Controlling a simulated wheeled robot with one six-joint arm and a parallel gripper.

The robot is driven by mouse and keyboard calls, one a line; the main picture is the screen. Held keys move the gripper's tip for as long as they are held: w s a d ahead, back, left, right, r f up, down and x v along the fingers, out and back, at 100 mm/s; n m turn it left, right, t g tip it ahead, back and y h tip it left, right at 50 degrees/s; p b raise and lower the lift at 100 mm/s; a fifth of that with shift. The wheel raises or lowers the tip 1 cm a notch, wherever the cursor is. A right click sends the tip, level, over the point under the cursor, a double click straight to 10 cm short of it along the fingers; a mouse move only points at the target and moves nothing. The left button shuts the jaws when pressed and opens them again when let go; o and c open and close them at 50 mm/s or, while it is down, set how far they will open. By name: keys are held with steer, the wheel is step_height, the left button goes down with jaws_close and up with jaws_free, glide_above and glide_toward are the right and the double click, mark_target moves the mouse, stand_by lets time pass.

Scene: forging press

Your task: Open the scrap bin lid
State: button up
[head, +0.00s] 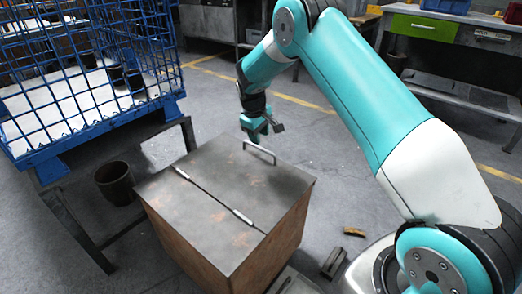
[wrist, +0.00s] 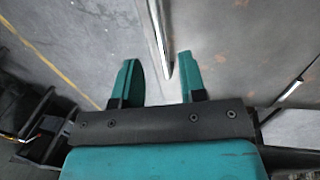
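The scrap bin (head: 273,248) is a rusty brown box in the head view. Its grey, rust-spotted lid (head: 228,183) lies flat and shut on top. A silver bar handle (head: 259,152) stands on the lid's far edge, with hinge pieces across the lid nearer me. My gripper (head: 262,128) is just beyond and above the handle, pointing down. In the wrist view its two teal fingers (wrist: 158,75) are apart. What looks like the handle (wrist: 160,38) shows between them, closer to the right finger. I cannot tell whether they touch.
A blue wire cage (head: 85,70) on a dark stand is at the left, with a dark pot (head: 116,183) beside the bin. Small scrap pieces (head: 354,232) lie on the floor at right. Floor beyond the bin is mostly clear; workbenches stand at the back.

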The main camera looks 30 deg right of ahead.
mark_target(261, 149)
steer(key=f, duration=0.1)
steer(key=f+b, duration=0.1)
steer(key=f, duration=0.1)
steer(key=d+f, duration=0.1)
steer(key=f, duration=0.1)
steer(key=shift+w+f, duration=0.15)
steer(key=shift+w, duration=0.05)
jaws_close()
